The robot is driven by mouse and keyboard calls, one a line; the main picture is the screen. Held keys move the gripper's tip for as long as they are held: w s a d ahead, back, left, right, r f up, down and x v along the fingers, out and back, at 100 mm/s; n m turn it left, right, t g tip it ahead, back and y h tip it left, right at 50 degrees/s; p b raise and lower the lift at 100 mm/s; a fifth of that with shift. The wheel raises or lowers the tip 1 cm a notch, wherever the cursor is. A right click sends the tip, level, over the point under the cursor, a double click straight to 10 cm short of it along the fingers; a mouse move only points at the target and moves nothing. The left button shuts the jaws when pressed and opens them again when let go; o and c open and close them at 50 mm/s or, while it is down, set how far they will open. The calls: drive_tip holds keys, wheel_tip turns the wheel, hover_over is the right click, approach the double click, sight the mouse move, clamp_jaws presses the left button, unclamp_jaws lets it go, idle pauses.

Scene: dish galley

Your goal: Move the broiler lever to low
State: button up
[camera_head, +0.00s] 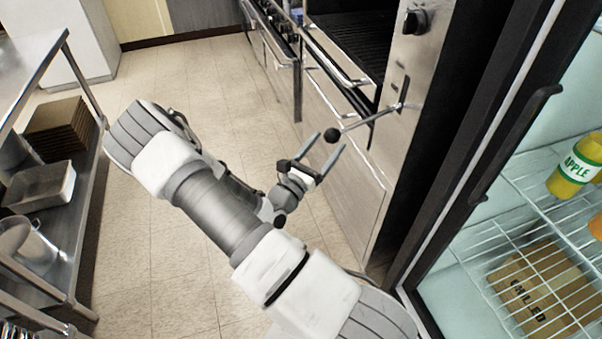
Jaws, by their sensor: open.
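The broiler (340,175) is a steel unit with an open dark rack compartment at the top. Its lever (370,120) is a thin metal rod that sticks out from a slot in the right-hand panel and ends in a black ball knob (332,135). My gripper (327,144) is open, with its two fingertips on either side of the knob in this view. Whether the fingers touch the knob cannot be told. No low or high marking by the slot is readable.
A black dial (415,20) sits above the lever on the same panel. An open glass-door fridge (490,207) with a juice bottle (577,165) stands close on the right. A steel shelf unit (85,205) with pans is on the left. The tiled floor (185,80) between is clear.

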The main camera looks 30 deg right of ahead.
drive_tip(key=v, duration=1.4)
drive_tip(key=shift+a, duration=0.35)
drive_tip(key=shift+s+f, duration=0.1)
drive_tip(key=shift+s, duration=0.05)
